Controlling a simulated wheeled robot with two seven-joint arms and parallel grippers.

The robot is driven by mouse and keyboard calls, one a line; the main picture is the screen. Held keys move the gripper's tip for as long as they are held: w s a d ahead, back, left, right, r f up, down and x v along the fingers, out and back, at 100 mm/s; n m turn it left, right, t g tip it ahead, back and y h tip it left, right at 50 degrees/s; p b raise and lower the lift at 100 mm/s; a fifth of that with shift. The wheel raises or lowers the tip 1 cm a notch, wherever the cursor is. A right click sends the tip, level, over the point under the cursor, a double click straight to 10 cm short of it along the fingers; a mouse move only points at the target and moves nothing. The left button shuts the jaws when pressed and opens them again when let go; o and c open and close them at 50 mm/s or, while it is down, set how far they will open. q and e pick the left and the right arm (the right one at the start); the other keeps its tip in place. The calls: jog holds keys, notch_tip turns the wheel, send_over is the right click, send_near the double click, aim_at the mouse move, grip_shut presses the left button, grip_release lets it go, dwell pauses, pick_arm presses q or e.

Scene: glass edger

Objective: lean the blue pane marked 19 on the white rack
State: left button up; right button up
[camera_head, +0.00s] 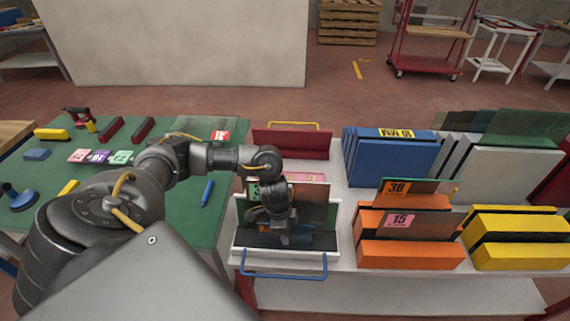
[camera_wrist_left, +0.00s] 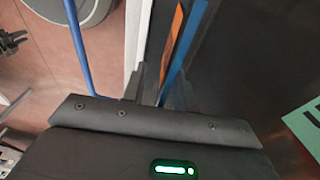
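My left gripper (camera_head: 284,236) reaches down into a white caddy (camera_head: 240,236) with a blue handle. In the left wrist view its fingers (camera_wrist_left: 160,92) stand apart, with a blue pane edge (camera_wrist_left: 184,58) between them, closer to the right finger. An orange edge (camera_wrist_left: 172,32) shows beside it. Several panes stand in the caddy, partly hidden by the gripper; I cannot read a 19. A green label (camera_wrist_left: 306,126) is cut off in the left wrist view. The white rack (camera_head: 508,176) stands at the right with dark panes behind its front. My right gripper is not in view.
A blue rack (camera_head: 392,164), orange rack (camera_head: 408,255) and yellow rack (camera_head: 520,255) stand close around the white one. The orange rack holds panes marked 38 and 15. A red caddy (camera_head: 290,142) stands behind the white caddy. Tools lie on the green mat (camera_head: 170,205).

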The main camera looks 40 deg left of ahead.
pick_arm(q)
jog(key=shift+r, duration=0.1)
notch_tip(320, 180, up, 10)
jog(key=a+p, duration=0.1)
jog(key=shift+s+a+r, duration=0.2)
jog(key=shift+s+r, duration=0.05)
jog(key=shift+s, duration=0.1)
dwell(0.7)
